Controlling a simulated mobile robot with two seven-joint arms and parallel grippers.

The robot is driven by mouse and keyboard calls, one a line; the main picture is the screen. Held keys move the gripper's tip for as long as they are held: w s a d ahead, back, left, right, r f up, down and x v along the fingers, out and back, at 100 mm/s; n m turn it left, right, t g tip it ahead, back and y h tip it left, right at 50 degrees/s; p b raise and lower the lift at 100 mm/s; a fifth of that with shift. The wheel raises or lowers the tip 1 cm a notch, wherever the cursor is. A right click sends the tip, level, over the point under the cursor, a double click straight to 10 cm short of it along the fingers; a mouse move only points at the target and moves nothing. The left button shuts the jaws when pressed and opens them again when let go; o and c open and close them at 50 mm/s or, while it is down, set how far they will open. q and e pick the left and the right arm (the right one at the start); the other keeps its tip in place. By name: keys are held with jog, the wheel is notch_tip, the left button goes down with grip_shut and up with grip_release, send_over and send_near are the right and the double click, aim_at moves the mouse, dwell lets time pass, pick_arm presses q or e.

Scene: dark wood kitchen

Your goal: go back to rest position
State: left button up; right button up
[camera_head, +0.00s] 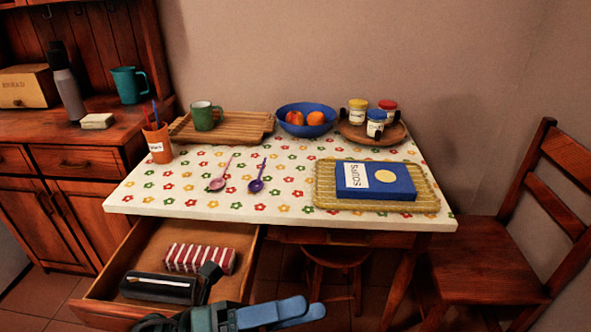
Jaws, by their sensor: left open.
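My left gripper (306,309) shows at the bottom edge, in front of the table and just right of the open drawer (117,264). Its blue fingers point right and it is empty. They look close together from this angle, with a small gap at the tips. My right gripper is out of view.
The drawer under the table stands pulled out, holding a red-and-white striped item (199,258) and a black item (158,288). The flowered tabletop (215,208) carries a blue box (376,181), spoons and a fruit bowl (306,132). A chair (481,258) stands at right, a stool (337,256) below.

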pick_arm(q)
jog(key=w+a+f+n+t+y, duration=0.15)
jog(key=a+n+t+y, duration=0.3)
jog(key=n+t, duration=0.55)
jog(key=w+a+f+n+t+y, duration=0.1)
jog(key=w+a+n+t+y, duration=0.45)
jog(key=n, duration=0.95)
jog(key=s+a+f+n+g+y+p, duration=0.4)
jog(key=s+f+n+g+y+p, duration=0.2)
jog(key=n+p, duration=0.6)
notch_tip(320, 180, down, 3)
jog(key=s+y+p, duration=0.1)
jog(key=y+p, duration=0.1)
jog(key=p, duration=0.3)
jog(key=shift+y, duration=0.3)
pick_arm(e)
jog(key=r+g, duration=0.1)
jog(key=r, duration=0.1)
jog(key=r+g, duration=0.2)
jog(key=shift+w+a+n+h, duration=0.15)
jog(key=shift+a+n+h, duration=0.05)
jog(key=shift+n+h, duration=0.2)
